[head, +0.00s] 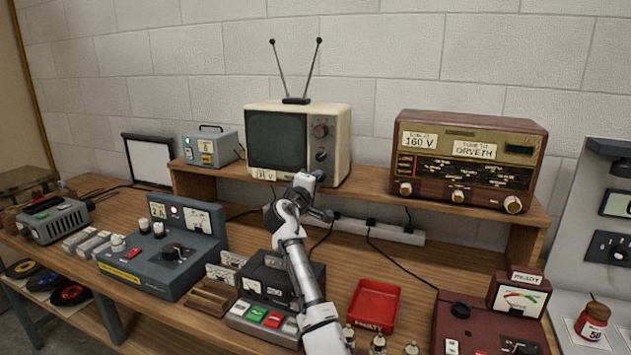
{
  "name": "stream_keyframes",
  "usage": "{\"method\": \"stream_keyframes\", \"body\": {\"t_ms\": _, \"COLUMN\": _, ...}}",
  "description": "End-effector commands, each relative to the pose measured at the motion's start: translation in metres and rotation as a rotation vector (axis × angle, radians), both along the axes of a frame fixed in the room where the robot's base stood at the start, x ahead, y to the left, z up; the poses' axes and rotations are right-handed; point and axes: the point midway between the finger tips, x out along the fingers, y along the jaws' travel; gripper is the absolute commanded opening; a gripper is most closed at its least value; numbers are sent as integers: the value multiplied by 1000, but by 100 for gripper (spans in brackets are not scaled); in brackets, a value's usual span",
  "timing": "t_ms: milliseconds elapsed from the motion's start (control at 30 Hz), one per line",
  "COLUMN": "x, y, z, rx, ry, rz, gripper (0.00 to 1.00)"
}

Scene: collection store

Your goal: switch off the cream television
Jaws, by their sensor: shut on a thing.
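The cream television (342,140) stands on the raised wooden shelf, with two antenna rods on top. Its screen (276,139) is dark grey with no picture on it. An upper round dial (320,130) and a smaller dark knob (321,155) show on the right of its front. My gripper (318,175) is at the lower right of the front, just below that knob. It is shut on a small control there, which the fingers mostly hide. A paper label (263,174) is at the lower left of the television's front.
A brown radio (470,160) stands right of the television on the shelf (375,191), and a grey box with a green light (211,147) stands left. Below are a grey console (160,255), a black-and-grey device (262,318) under my arm and a red tray (374,305). Cables hang under the shelf.

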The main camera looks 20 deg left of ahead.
Motion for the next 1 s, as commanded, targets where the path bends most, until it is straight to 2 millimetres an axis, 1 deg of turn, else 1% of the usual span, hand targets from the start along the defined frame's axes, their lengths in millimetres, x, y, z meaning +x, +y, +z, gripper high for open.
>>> {"method": "stream_keyframes", "body": {"t_ms": 400, "x": 0, "y": 0, "z": -1, "rx": -8, "ry": 1, "rz": 0, "gripper": 1}}
{"method": "stream_keyframes", "body": {"t_ms": 433, "x": 0, "y": 0, "z": -1, "rx": -7, "ry": 1, "rz": 0, "gripper": 28}}
{"method": "stream_keyframes", "body": {"t_ms": 567, "x": 0, "y": 0, "z": -1, "rx": -7, "ry": 1, "rz": 0, "gripper": 45}}
{"method": "stream_keyframes", "body": {"t_ms": 867, "x": -1, "y": 0, "z": -1, "rx": -6, "ry": 0, "rz": 0, "gripper": 46}}
{"method": "stream_keyframes", "body": {"t_ms": 1000, "x": -8, "y": 1, "z": -2, "rx": -5, "ry": -1, "rz": 1, "gripper": 46}}
